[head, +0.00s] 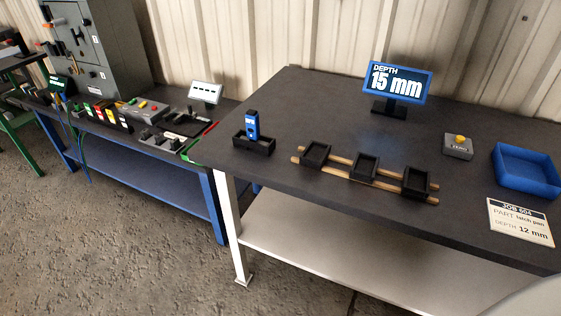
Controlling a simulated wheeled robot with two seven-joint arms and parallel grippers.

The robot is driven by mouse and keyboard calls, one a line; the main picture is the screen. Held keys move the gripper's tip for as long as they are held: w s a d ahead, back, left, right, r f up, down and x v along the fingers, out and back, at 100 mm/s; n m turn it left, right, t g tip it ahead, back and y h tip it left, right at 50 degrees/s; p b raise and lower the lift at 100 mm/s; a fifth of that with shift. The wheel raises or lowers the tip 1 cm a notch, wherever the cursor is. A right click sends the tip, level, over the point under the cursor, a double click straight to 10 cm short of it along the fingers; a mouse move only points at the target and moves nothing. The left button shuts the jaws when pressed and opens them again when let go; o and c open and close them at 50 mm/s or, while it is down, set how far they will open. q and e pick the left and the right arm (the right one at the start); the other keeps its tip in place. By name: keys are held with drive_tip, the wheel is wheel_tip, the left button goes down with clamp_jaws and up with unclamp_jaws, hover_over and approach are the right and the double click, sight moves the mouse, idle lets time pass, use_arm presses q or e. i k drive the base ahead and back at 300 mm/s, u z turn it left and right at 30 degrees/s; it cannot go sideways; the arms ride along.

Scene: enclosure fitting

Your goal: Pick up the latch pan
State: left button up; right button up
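Three small black open pans sit in a row on two wooden rails on the dark table: a left one (316,153), a middle one (364,167) and a right one (416,181). They look alike at this size, and no readable label shows which is the latch pan. A job card (520,222) at the table's right front reads "JOB 604, PART latch pan, DEPTH 12 mm". Neither of my grippers is in view.
A display (397,82) reads "DEPTH 15 mm". A blue handheld device (252,126) stands in a black holder (254,145). A grey box with a yellow button (458,146) and a blue tray (526,170) are at right. A cluttered second bench (166,149) stands left.

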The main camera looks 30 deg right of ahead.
sight(363, 167)
drive_tip(key=u, duration=0.4)
drive_tip(key=k, duration=1.25)
drive_tip(key=z, duration=0.45)
